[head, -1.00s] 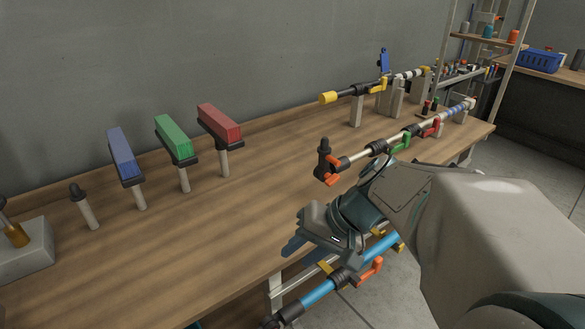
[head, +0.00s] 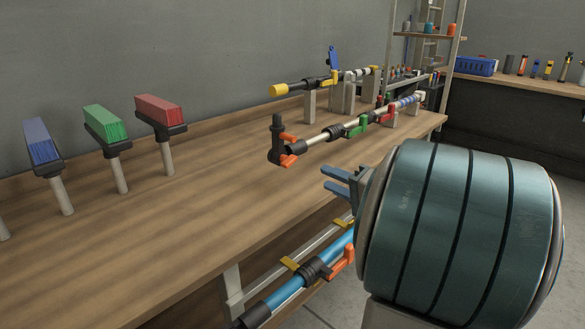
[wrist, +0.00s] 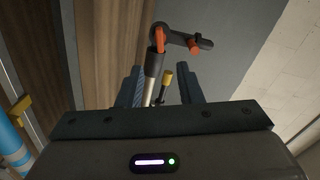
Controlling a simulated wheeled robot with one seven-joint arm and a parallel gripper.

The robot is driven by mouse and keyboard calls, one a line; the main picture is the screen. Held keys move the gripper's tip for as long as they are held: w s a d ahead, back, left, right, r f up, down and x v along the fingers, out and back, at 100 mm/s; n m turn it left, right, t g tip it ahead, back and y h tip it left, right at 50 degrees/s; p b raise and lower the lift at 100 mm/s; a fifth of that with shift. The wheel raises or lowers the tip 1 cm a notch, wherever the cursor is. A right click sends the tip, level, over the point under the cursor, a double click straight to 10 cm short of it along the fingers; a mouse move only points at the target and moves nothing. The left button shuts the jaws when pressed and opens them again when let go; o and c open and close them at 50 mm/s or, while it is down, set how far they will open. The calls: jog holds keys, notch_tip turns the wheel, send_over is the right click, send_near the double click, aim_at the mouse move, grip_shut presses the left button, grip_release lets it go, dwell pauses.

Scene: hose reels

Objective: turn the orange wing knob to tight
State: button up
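In the head view, orange wing-shaped pieces sit at the near end of a pale pipe on the bench. One orange wing (head: 289,160) is beside the pipe joint, and another (head: 288,137) is by the black elbow (head: 276,145). In the wrist view, an orange wing (wrist: 159,40) and a second orange piece (wrist: 195,46) show beyond my fingers. A third orange lever (head: 342,262) is on the blue pipe below. I cannot tell which is the task's knob. My gripper (head: 325,179) is open and empty, right of and nearer than the elbow; its fingers also show in the wrist view (wrist: 163,72).
The pale pipe (head: 322,138) carries green and red levers farther along. A yellow-ended pipe (head: 279,90) stands behind it. The blue pipe (head: 285,293) runs below the bench edge. Blue, green and red blocks stand on posts at left. The bench front (head: 190,235) is clear.

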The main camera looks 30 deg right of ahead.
aim_at(292, 163)
jog(key=x, duration=1.1)
jog(key=shift+w+a, duration=0.1)
jog(key=shift+w, duration=0.2)
grip_shut()
